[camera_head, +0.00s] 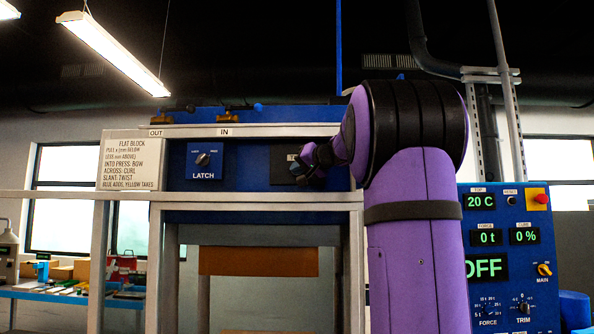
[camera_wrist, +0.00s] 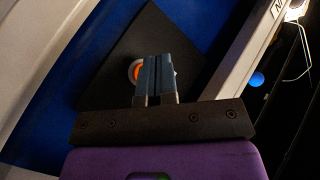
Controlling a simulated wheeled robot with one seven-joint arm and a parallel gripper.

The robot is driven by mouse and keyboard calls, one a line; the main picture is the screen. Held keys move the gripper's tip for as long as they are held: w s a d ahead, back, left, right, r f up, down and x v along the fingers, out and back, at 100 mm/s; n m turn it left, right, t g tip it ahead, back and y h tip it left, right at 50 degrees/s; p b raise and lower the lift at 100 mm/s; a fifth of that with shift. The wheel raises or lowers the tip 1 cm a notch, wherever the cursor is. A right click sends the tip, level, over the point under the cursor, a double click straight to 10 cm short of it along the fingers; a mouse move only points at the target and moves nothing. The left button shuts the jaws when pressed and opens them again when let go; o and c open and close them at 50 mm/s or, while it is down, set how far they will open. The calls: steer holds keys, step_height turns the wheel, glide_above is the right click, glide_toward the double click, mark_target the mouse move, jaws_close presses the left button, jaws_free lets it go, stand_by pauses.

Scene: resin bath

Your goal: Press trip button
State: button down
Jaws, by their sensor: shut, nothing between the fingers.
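In the wrist view, a round button with an orange centre and pale ring (camera_wrist: 135,70) sits on a dark square plate (camera_wrist: 150,32). My gripper (camera_wrist: 154,58) is shut and empty, and its fingers cover the right part of the button. I cannot tell whether the fingertips touch it. In the head view, the dark plate (camera_head: 282,174) is on the blue panel of the press frame. My gripper (camera_head: 298,170) is in front of the plate there and hides the button. Most of the plate's label is also hidden.
A LATCH knob (camera_head: 203,160) is left of the plate. A pale rail (camera_head: 250,131) marked OUT and IN runs above. At right, a blue control panel (camera_head: 510,260) reads OFF and carries a red button (camera_head: 541,198) on yellow. An instruction sign (camera_head: 130,163) is at left.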

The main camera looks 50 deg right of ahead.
steer(key=shift+s+a, duration=1.1)
steer(key=shift+a, duration=0.1)
